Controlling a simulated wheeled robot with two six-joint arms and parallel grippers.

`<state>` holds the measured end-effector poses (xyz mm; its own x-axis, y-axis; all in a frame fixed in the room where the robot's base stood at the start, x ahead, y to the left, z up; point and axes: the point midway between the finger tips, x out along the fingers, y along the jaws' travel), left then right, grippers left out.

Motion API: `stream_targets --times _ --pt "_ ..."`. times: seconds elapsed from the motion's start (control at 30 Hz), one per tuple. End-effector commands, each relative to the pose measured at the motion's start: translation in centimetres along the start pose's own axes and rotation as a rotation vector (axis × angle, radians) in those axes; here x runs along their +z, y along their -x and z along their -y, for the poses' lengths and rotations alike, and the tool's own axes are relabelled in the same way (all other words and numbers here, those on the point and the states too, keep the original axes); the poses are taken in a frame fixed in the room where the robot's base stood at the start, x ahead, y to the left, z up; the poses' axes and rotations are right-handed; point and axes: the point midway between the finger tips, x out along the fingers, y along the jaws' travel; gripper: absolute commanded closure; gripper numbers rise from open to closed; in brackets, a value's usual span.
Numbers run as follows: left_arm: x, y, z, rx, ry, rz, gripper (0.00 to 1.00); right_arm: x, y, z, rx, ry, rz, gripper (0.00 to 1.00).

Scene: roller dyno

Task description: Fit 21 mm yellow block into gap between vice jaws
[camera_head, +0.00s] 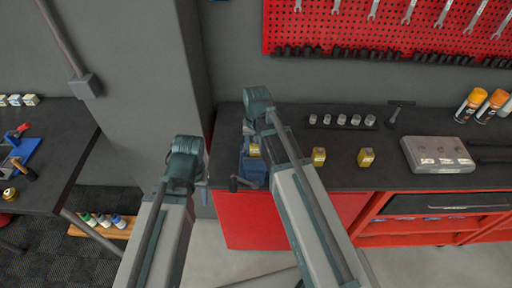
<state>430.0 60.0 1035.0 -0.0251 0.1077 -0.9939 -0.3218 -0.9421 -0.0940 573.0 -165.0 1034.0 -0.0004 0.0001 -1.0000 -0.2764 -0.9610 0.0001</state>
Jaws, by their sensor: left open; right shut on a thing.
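The blue vice (252,172) stands at the left end of the dark workbench, its handle toward the front. A small yellow block (254,150) shows at the vice's jaws, partly hidden by my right arm; I cannot tell whether it sits fully in the gap. My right gripper (249,130) points down over the vice and is shut on this yellow block. Two more yellow blocks, one near the middle (318,156) and one further right (366,157), stand on the bench. My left gripper (204,188) is open, left of the vice, off the bench's front left corner; its fingers are small here.
Behind stand a rack of small sockets (342,121) and a dark T-shaped tool (399,112). A grey case (437,155) and orange-capped spray cans (471,105) are at the right. The bench between the yellow blocks and the case is clear.

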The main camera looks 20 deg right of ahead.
Motion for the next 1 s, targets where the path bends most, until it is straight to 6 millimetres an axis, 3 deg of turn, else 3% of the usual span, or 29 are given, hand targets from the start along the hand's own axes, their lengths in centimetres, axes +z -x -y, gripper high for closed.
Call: stream_targets --times 0.27,0.3,0.47,0.67,0.77,1.0 --pt "-0.04 -0.75 -0.07 0.0 0.0 0.0 0.5 0.0 -0.76 0.0 0.0 0.0 0.0 1.0" --pt "-0.04 -0.63 -0.06 0.0 0.0 0.0 0.5 0.0 -0.63 0.0 0.0 0.0 0.0 0.42" --pt "-0.04 -0.6 -0.06 0.0 0.0 0.0 0.5 0.0 -0.6 0.0 0.0 0.0 0.0 0.14" --pt "-0.03 -0.61 -0.06 0.0 0.0 0.0 0.5 0.0 -0.61 0.0 0.0 0.0 0.0 0.13" --pt "-0.04 -0.62 -0.06 0.0 0.0 0.0 0.5 0.0 -0.63 0.0 0.0 0.0 0.0 0.0" --pt "-0.04 -0.62 -0.05 -0.001 -0.004 0.0 0.5 0.0 -0.62 0.0 0.0 0.0 0.0 0.0"
